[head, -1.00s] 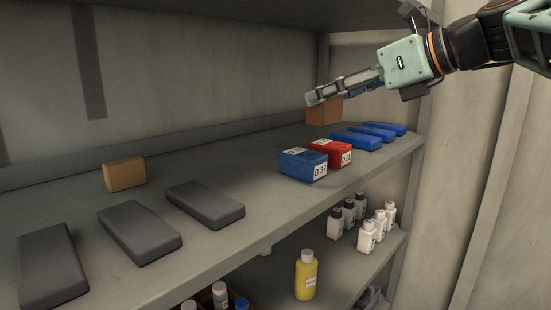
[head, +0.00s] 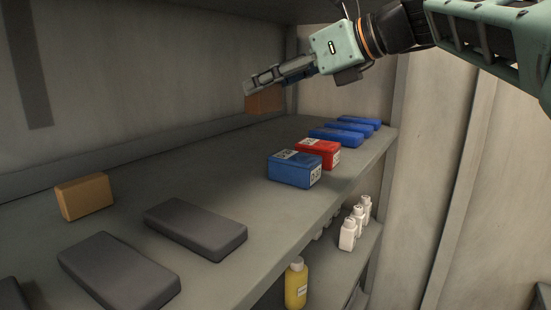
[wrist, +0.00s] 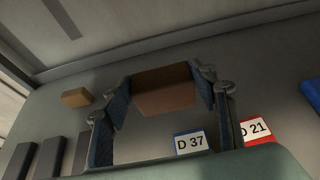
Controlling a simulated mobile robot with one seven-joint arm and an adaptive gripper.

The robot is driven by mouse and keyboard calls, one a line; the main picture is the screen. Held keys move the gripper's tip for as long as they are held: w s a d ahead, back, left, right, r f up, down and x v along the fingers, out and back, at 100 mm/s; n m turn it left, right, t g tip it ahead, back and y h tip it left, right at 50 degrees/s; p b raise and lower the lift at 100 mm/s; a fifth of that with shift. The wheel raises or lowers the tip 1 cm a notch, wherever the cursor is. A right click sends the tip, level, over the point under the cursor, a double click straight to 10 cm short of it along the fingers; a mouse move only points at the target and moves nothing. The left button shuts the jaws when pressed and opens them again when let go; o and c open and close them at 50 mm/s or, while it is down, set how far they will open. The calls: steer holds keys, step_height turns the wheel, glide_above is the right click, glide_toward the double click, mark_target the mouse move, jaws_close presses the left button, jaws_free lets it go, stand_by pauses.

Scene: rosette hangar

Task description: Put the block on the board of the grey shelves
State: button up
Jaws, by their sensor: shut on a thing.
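My gripper (head: 262,90) reaches in from the upper right in the head view and is shut on an orange-brown block (head: 264,101). In the wrist view the block (wrist: 166,90) sits between the two blue-padded fingers. The block is above the upper board of the grey shelves (head: 215,150), towards the back; the head view does not show clearly how large the gap below it is. The gripper covers part of the block in the head view.
A second orange-brown block (head: 84,197) stands on the board at the left, near several dark grey slabs (head: 196,229). A blue box (head: 294,170), a red box (head: 318,153) and blue cases (head: 336,137) line the right. Bottles (head: 296,285) stand below. Bare board lies mid-shelf.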

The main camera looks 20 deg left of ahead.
steer(key=f+x, duration=0.1)
steer(key=x, duration=0.4)
steer(key=d+f+x, duration=0.1)
steer(key=x, duration=0.4)
steer(key=f+p+x, duration=0.1)
steer(key=x, duration=0.4)
steer(key=shift+w+f, duration=0.25)
steer(key=shift+w, duration=0.25)
steer(key=shift+w+a+f, duration=0.1)
steer(key=shift+f, duration=0.85)
steer(key=shift+a+f, duration=0.15)
steer(key=shift+f, duration=0.75)
steer(key=shift+f, duration=0.15)
steer(key=o, duration=1.2)
